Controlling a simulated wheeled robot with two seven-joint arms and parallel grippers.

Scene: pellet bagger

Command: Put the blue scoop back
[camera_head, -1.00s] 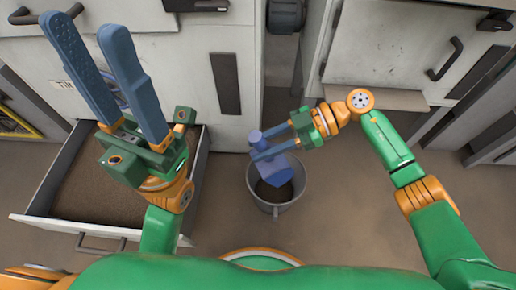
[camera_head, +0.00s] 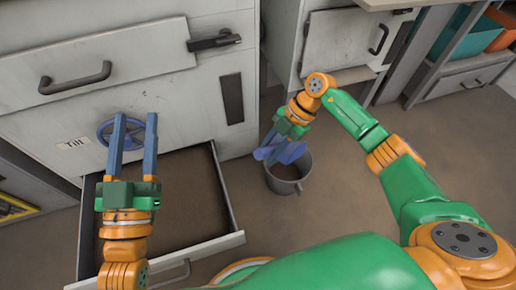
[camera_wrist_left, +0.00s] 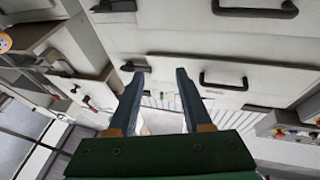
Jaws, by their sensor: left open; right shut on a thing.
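The blue scoop (camera_head: 292,153) is at the mouth of a grey bucket (camera_head: 290,186) on the floor. My right gripper (camera_head: 271,148) is shut on it from above; the fingers and scoop overlap, and whether the scoop touches the bucket is hard to tell. My left gripper (camera_head: 135,118) is open and empty, with its fingers pointing up in front of the cabinet's blue handwheel (camera_head: 104,131). The left wrist view also shows its two parted fingers (camera_wrist_left: 158,74) with nothing between them.
An open drawer (camera_head: 236,241) with brown contents stands below the left gripper. The white cabinet (camera_head: 190,90) has a black handle (camera_head: 75,78) and a latch (camera_head: 214,40). Shelves with teal and orange bins (camera_head: 487,36) stand at the right. Floor right of the bucket is clear.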

